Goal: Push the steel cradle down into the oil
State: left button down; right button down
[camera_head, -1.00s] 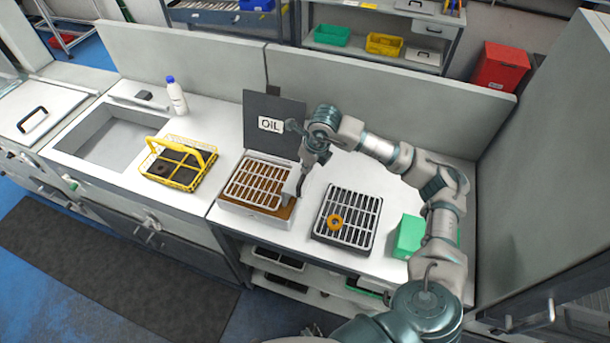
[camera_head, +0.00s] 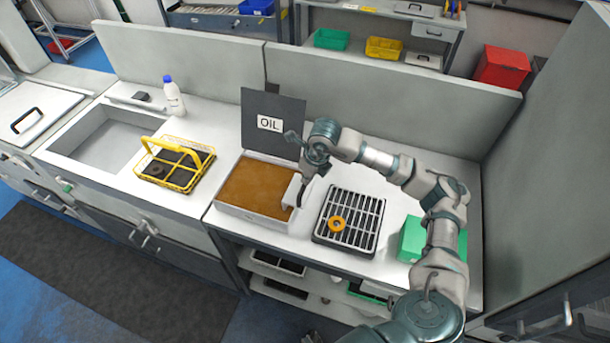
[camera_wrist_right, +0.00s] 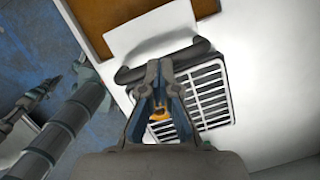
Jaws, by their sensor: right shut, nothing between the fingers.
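The oil tank (camera_head: 222,205) is a pale, shallow box filled with brown oil (camera_head: 255,188). The steel cradle's grid is not visible, hidden under the oil. A pale upright plate (camera_head: 291,190) with a dark bar handle shows at the tank's right end; in the right wrist view the plate (camera_wrist_right: 150,30) and handle (camera_wrist_right: 192,50) lie just ahead of the fingers. My right gripper (camera_head: 304,184) is shut and empty at this handle; it also shows in the right wrist view (camera_wrist_right: 158,68). Whether it touches is unclear. What looks like my left gripper (camera_wrist_right: 35,97) is small and dark at the left.
A black slotted tray (camera_head: 323,233) with an orange ring (camera_head: 337,224) sits right of the tank, beside a green box (camera_head: 412,240). A yellow basket (camera_head: 199,160) stands left. A dark OIL sign (camera_head: 270,105) rises behind the tank. A white bottle (camera_head: 174,100) is near the sink.

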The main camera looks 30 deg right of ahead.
jog(key=s, duration=0.1)
jog(key=s+d+r, duration=0.1)
jog(key=s, duration=0.1)
jog(key=shift+r, duration=0.1)
jog(key=shift+w, duration=0.1)
jog(key=v, duration=1.2)
jog(key=shift+d, duration=0.15)
dwell(0.7)
